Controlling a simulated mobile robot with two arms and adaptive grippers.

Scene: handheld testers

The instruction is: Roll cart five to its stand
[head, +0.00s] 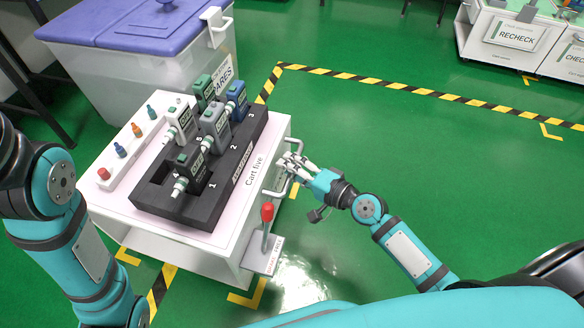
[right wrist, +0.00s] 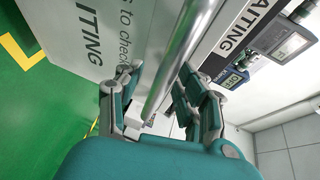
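Cart five (head: 256,178), a white cart marked "Cart five", stands at left centre in the head view. It carries a black rack (head: 187,213) with several handheld testers (head: 214,122). My right gripper (head: 291,162) is at the metal handle (head: 268,194) on the cart's right side. In the right wrist view the handle bar (right wrist: 178,65) runs between the fingers (right wrist: 160,78), which stand apart with gaps beside the bar. A red-knobbed lever (head: 267,212) rises beside the handle. My left arm shows at the left; its gripper is out of view.
A clear bin (head: 140,80) with a purple lid stands close behind the cart. Yellow corner marks lie on the floor around the cart. Striped tape (head: 400,92) crosses the green floor. Carts marked "RECHECK" (head: 490,45) and "CHECK..." (head: 568,58) stand at upper right. Floor between is clear.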

